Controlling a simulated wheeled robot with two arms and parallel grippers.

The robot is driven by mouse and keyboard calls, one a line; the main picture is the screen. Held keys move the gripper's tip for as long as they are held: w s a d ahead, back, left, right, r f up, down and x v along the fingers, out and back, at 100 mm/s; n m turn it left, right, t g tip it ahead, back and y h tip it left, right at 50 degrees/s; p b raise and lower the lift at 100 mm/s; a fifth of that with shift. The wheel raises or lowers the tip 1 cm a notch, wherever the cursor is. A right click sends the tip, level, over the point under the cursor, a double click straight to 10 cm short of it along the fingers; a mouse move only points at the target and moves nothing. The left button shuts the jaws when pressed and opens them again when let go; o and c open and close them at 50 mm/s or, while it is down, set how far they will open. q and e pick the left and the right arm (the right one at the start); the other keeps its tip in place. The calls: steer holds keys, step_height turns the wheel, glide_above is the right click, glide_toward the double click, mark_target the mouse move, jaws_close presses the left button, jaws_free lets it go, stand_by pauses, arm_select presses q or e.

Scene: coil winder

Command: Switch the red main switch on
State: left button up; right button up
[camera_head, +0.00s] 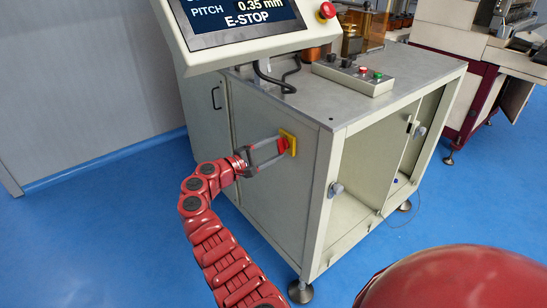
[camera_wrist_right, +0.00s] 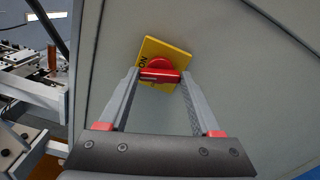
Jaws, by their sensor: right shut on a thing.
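The red main switch (camera_head: 283,145) sits on a yellow plate (camera_head: 291,137) on the side panel of the machine cabinet (camera_head: 275,190). In the right wrist view the red handle (camera_wrist_right: 160,76) lies across its round red base, on the tilted yellow plate (camera_wrist_right: 150,46). Lettering that looks like "ON" shows on the plate, left of the handle. My right gripper (camera_head: 281,144) reaches the switch from the left, its two grey fingers closed on the ends of the handle. I cannot tell the exact switch position. My left gripper is not in view.
A tilted display (camera_head: 245,20) above the cabinet reads "E-STOP", with a red emergency button (camera_head: 326,11) at its corner. A control box (camera_head: 353,76) with buttons stands on the cabinet top. Open blue floor (camera_head: 110,220) lies left of the cabinet.

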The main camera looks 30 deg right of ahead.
steer(key=shift+f+m+b, duration=0.25)
steer(key=shift+m+b, duration=0.95)
steer(key=shift+b, duration=0.05)
steer(key=shift+r+m+b, duration=0.15)
steer(key=shift+m+b, duration=0.25)
steer(key=shift+m, duration=0.1)
steer(key=o, duration=1.4)
steer(key=shift+r, duration=0.1)
steer(key=a, duration=0.5)
steer(key=s+a+p, duration=0.1)
steer(key=a, duration=1.1)
steer(key=shift+s+a+p, duration=0.15)
steer(key=shift+s+p, duration=0.05)
steer(key=shift+p, duration=0.1)
